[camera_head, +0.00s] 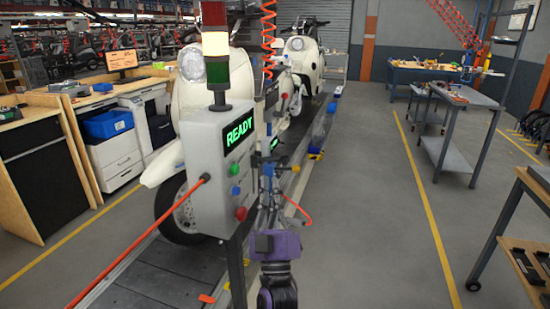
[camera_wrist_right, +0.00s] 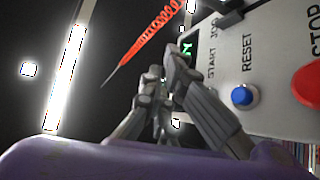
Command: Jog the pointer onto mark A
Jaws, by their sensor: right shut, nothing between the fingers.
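The grey control box (camera_head: 209,175) shows green READY on its display (camera_head: 239,131). On its side face are a green button (camera_head: 234,169), a blue button (camera_head: 236,190) and a red button (camera_head: 241,213). In the right wrist view the blue button (camera_wrist_right: 243,96) is by RESET, the red one (camera_wrist_right: 308,85) by STOP; START and JOG labels show above. My right gripper (camera_head: 266,163) is shut and empty, just right of the box; its fingertips (camera_wrist_right: 166,76) show apart from the blue button. I cannot make out the pointer or mark A. My left gripper is out of view.
Cream scooters (camera_head: 190,108) stand on the slat conveyor (camera_head: 150,280). A coiled red hose (camera_head: 268,38) hangs above.

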